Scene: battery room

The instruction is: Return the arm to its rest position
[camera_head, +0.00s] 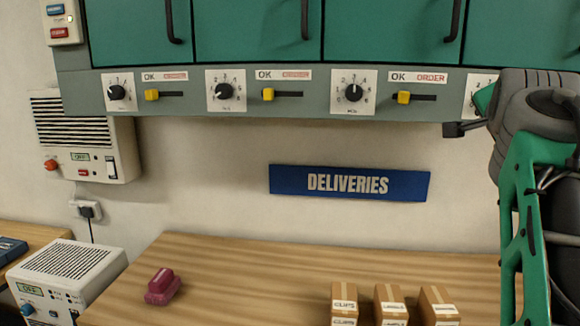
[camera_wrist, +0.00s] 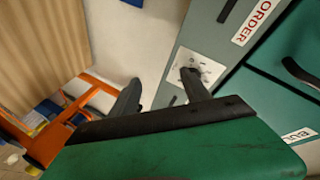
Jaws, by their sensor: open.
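My gripper (camera_head: 463,128) is at the right of the head view, just below the right end of the grey control strip, with my green and dark arm reaching up to it. In the wrist view the two dark fingers of my gripper (camera_wrist: 160,88) are spread apart with nothing between them. The right finger overlaps a white dial plate (camera_wrist: 208,66) in that view; I cannot tell whether it touches. In the head view my arm partly covers the rightmost dial plate (camera_head: 472,98).
Green cabinets (camera_head: 385,30) hang above the grey strip (camera_head: 300,105) with dials and yellow sliders. A blue DELIVERIES sign (camera_head: 290,180) is on the wall. The wooden table (camera_head: 240,275) holds a maroon object (camera_head: 162,287) and small cartons (camera_head: 390,300). An orange frame (camera_wrist: 45,145) shows in the wrist view.

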